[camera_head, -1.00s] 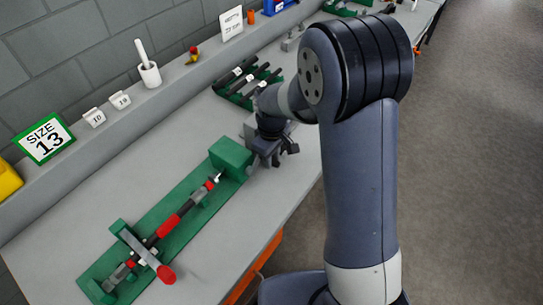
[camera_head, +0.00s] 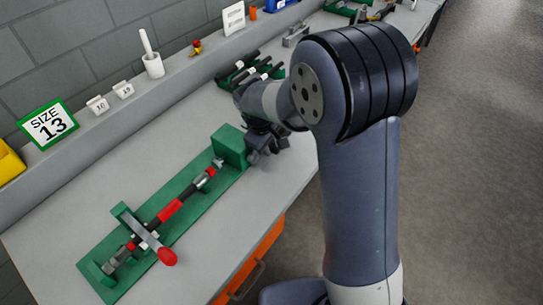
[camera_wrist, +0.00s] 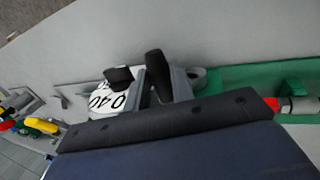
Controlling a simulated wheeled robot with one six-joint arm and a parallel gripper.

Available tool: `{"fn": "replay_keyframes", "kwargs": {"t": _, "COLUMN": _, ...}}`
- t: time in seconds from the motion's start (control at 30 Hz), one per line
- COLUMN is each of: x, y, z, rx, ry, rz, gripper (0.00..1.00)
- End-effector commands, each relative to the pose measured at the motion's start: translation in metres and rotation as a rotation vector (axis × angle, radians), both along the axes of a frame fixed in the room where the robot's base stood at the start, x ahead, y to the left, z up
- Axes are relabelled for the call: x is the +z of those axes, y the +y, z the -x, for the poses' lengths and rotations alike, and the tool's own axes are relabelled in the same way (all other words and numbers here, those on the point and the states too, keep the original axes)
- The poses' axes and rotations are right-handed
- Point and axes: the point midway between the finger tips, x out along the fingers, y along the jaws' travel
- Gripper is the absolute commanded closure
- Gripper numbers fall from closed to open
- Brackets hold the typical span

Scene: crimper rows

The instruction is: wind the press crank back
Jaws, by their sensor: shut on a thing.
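The press has a long green base (camera_head: 185,205) on the bench with a green end block (camera_head: 231,146). A red and black tool (camera_head: 172,209) lies along the base. My gripper (camera_head: 263,143) is at the far side of the end block. A grey lever with a red knob (camera_head: 167,257) crosses the base's near end.
A green rack with black tools (camera_head: 250,72) stands beyond my wrist. A size 13 sign (camera_head: 48,123), small number tags and a white cup (camera_head: 153,66) are on the ledge along the wall. The bench is clear beside the base; the floor right is open.

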Motion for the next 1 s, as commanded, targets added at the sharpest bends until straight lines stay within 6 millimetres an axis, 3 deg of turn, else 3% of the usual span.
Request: {"fn": "replay_keyframes", "kwargs": {"t": 1.0, "x": -0.015, "y": 0.039, "z": 0.042, "rx": 0.001, "ry": -0.682, "rz": 0.529, "gripper": 1.00}}
